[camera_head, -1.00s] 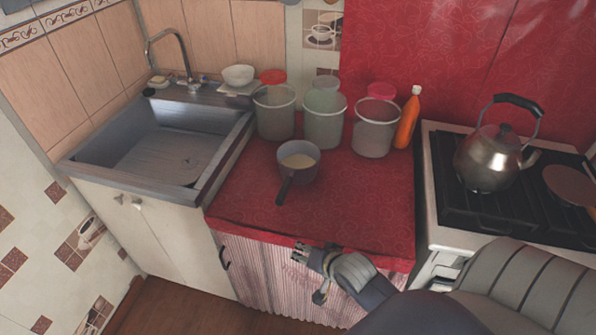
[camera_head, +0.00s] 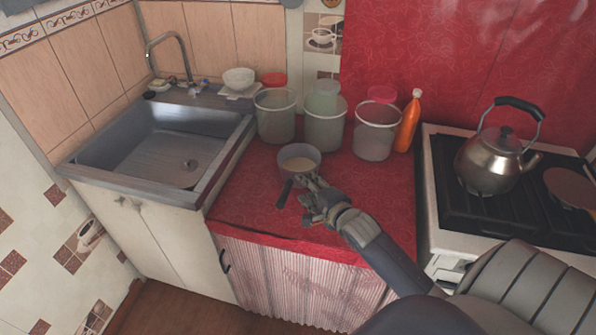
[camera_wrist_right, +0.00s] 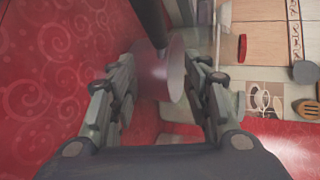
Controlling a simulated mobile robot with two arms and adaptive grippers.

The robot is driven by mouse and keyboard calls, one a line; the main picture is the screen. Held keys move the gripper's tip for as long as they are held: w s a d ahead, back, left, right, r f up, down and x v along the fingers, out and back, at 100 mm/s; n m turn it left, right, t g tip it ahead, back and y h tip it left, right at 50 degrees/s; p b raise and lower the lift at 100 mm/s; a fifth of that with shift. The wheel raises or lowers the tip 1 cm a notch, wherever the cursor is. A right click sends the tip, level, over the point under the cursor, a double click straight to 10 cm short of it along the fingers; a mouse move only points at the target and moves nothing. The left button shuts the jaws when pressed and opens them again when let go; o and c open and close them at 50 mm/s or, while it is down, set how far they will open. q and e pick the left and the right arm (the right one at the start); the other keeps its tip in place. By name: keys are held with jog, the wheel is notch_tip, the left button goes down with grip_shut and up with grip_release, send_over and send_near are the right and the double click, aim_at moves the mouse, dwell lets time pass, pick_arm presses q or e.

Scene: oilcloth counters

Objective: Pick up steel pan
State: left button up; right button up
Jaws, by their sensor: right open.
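The steel pan (camera_head: 298,158) is a small grey saucepan standing upright on the red counter, with its dark handle (camera_head: 284,193) pointing toward the front. My right gripper (camera_head: 308,196) is open and empty, just in front of the pan and to the right of its handle; it covers the pan's lower right side. In the right wrist view the pan (camera_wrist_right: 163,72) shows between the two open fingers, with the dark handle (camera_wrist_right: 151,22) above; I cannot tell whether a finger touches it. My left gripper is not in view.
Several translucent buckets, one of them a grey bucket (camera_head: 276,118), stand behind the pan beside an orange bottle (camera_head: 408,122). A sink (camera_head: 165,150) is at left. A stove with a kettle (camera_head: 490,160) is at right. The counter's front left is clear.

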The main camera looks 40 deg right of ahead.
aim_at(290, 173)
jog(key=shift+p+x, duration=0.45)
jog(key=shift+x, duration=3.15)
jog(key=shift+a+r, duration=0.15)
jog(key=shift+r, duration=0.05)
grip_shut()
jog(key=shift+w+r, duration=0.1)
jog(key=shift+r, duration=0.2)
jog(key=shift+f, duration=0.1)
